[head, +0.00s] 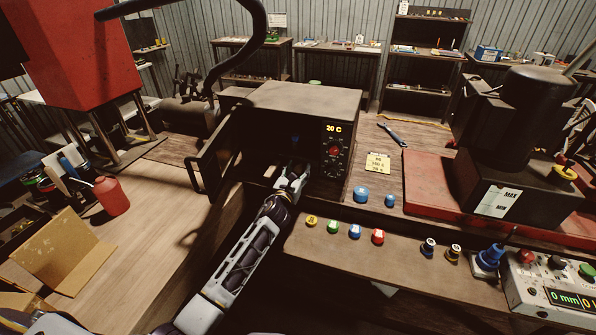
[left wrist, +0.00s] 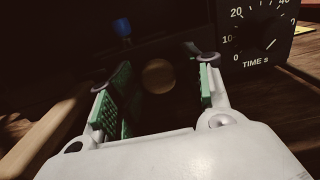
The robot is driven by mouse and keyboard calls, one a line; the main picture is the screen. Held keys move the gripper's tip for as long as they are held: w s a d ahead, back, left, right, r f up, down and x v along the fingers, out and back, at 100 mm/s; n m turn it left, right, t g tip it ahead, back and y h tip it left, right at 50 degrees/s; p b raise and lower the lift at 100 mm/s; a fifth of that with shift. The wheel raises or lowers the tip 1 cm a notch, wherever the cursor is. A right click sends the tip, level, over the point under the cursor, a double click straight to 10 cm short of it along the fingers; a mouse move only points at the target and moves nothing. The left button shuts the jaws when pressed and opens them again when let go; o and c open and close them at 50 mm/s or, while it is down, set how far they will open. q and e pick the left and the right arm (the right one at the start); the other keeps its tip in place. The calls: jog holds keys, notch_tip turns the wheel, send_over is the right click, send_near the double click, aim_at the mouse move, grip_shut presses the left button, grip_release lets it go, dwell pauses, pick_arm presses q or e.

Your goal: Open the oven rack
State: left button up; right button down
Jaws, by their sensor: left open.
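The oven (head: 305,98) is a dark box at the centre of the head view, its display reading 20 C. Its door (head: 207,150) stands open, swung out to the left. My left gripper (head: 293,170) is at the front of the dark opening, open, with its fingers pointing inward. In the left wrist view its green-padded fingers (left wrist: 154,76) are apart. A dim round brownish thing (left wrist: 159,76) shows between them; I cannot tell whether it is part of the rack. The rack itself is lost in the dark. My right gripper is not in view.
A small blue thing (left wrist: 122,28) shows dimly beyond the fingers. The oven's control panel (head: 336,150) is just right of the gripper. A bench (head: 400,245) with several coloured caps lies to the right.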

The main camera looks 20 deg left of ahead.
pick_arm(q)
jog(key=shift+w, duration=0.2)
grip_shut()
dwell(0.4)
